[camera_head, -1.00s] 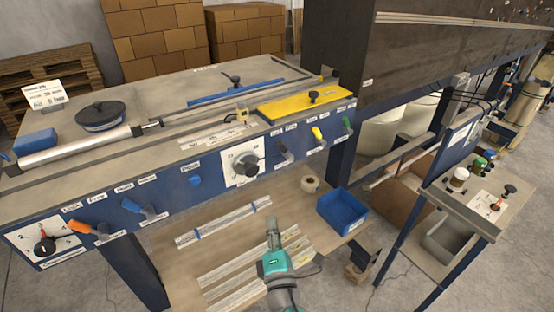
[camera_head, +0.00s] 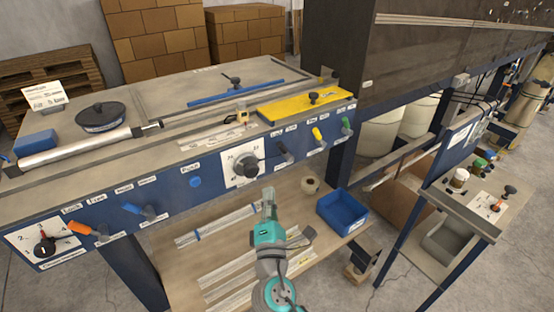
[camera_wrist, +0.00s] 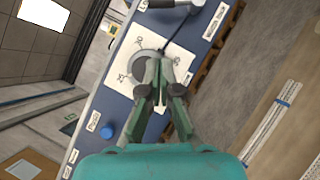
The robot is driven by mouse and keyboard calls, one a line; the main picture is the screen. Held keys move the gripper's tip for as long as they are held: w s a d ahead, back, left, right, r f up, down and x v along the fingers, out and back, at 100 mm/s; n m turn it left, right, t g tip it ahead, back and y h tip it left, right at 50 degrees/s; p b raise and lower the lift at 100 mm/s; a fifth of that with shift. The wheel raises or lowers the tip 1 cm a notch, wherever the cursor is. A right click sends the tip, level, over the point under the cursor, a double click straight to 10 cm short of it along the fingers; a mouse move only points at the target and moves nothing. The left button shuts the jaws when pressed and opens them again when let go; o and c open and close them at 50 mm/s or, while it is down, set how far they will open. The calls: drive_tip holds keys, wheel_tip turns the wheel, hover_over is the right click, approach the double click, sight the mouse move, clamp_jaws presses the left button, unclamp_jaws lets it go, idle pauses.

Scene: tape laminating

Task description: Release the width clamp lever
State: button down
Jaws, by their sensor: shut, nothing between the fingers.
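A dark lever (camera_head: 285,152) sits just right of the round dial (camera_head: 246,167). Part of a lever (camera_wrist: 168,3) also shows beyond the dial at the top of the wrist view. Further right are a yellow lever (camera_head: 318,138) and a green lever (camera_head: 346,125); an orange lever (camera_head: 88,230) and a blue lever (camera_head: 138,211) are at left. My gripper (camera_head: 269,192) is shut and empty, below the dial and apart from the levers.
A blue button (camera_head: 195,181) is left of the dial. Below is a shelf (camera_head: 165,245) with pale strips, a tape roll (camera_head: 310,184) and a blue bin (camera_head: 342,210). A yellow plate (camera_head: 304,103) lies on top. Air in front of the panel is free.

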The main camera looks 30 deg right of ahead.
sight(282, 149)
drive_tip(key=shift+w+d+r, duration=0.65)
drive_tip(key=shift+w+d, duration=0.5)
drive_tip(key=shift+w, duration=0.05)
drive_tip(key=shift+w+d+r, duration=0.7)
drive_tip(key=shift+w+d, duration=0.45)
drive_tip(key=shift+d, duration=0.05)
drive_tip(key=shift+w+d+r, duration=0.65)
drive_tip(key=shift+w+d, duration=0.5)
drive_tip(key=shift+w, duration=0.05)
